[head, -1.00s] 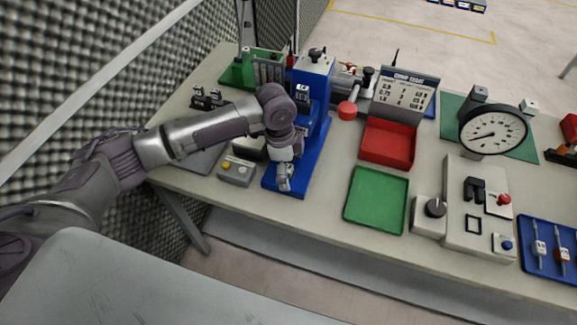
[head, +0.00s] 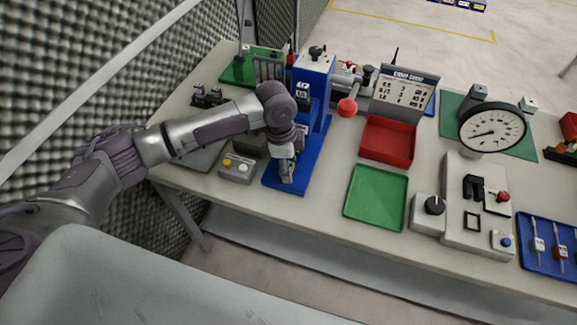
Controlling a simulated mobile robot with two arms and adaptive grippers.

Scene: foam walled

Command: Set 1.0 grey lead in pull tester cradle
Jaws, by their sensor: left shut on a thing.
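My left gripper (head: 287,172) is low over the front of the blue press base (head: 292,184). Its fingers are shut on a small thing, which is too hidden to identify. The pull tester (head: 482,215) is a beige box at the right with a round dial gauge (head: 491,130). A black fork-shaped cradle (head: 473,187) sits on its top, and no lead shows in it. I cannot make out a grey 1.0 lead. My right gripper is not in view.
A green tray (head: 376,198) and a red tray (head: 388,140) stand empty between press and tester. The blue press column (head: 313,80) and red-ball lever (head: 347,107) rise behind my gripper. A button box (head: 237,169) is to its left. A foam wall bounds the left.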

